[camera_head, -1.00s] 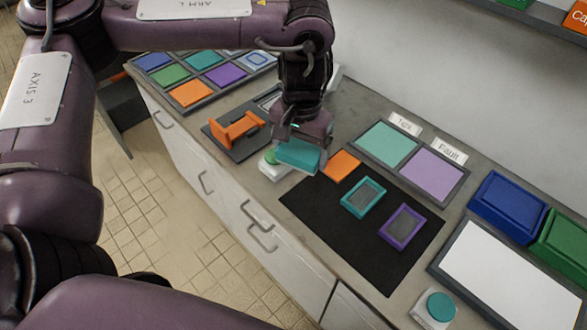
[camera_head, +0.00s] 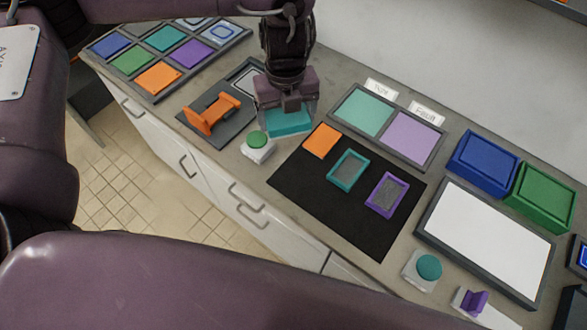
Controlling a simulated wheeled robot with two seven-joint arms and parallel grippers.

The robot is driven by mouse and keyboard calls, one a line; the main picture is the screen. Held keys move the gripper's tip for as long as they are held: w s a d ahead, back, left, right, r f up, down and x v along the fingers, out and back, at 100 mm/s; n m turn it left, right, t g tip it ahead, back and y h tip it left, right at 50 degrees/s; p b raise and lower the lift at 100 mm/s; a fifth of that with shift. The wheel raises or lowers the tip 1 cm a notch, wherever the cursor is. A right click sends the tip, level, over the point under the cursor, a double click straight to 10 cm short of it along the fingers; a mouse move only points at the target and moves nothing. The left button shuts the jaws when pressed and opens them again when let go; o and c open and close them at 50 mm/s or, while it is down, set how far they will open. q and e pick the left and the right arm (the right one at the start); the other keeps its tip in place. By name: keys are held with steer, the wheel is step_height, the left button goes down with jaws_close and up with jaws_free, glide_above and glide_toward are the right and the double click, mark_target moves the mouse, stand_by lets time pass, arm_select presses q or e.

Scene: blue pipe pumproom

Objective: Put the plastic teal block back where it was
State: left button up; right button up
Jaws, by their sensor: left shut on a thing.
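My left gripper (camera_head: 287,104) is shut on the teal block (camera_head: 290,122). It holds the block over the counter, just behind and right of the green button and left of the orange square. Whether the block touches the counter cannot be told. A teal-rimmed frame (camera_head: 348,171) with a grey middle lies on the black mat (camera_head: 312,200). A teal square (camera_head: 165,39) sits in the colour panel at the back left, and a larger light teal pad (camera_head: 363,111) sits in the labelled tray. My right gripper is not in view.
Near the block are a green button (camera_head: 257,141), an orange handle (camera_head: 212,113) on a dark plate, and an orange square (camera_head: 322,140). A purple-rimmed frame (camera_head: 387,195) is on the mat. Blue (camera_head: 484,163) and green (camera_head: 541,197) boxes stand right, behind a white panel (camera_head: 485,240).

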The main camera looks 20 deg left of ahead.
arm_select(q)
steer(key=m, duration=0.3)
steer(key=shift+s+d+r, duration=0.1)
steer(key=shift+d+r, duration=0.15)
steer(key=shift+d, duration=0.05)
steer(key=shift+d+r+m+p, duration=0.15)
steer(key=shift+m+p, duration=0.25)
steer(key=shift+m, duration=0.8)
steer(key=m, duration=0.3)
steer(key=shift+s+d+m, duration=0.1)
steer(key=shift+d+m, duration=0.2)
steer(key=shift+d+m+p, duration=0.1)
steer(key=shift+m+p, duration=0.2)
steer(key=shift+m, duration=0.5)
steer(key=b, duration=0.1)
glide_above(294, 174)
step_height(294, 174, down, 16)
steer(key=shift+r, duration=0.1)
step_height(294, 174, down, 4)
steer(key=shift+r+b, duration=0.1)
steer(key=shift+b, duration=0.75)
steer(key=shift+f, duration=0.25)
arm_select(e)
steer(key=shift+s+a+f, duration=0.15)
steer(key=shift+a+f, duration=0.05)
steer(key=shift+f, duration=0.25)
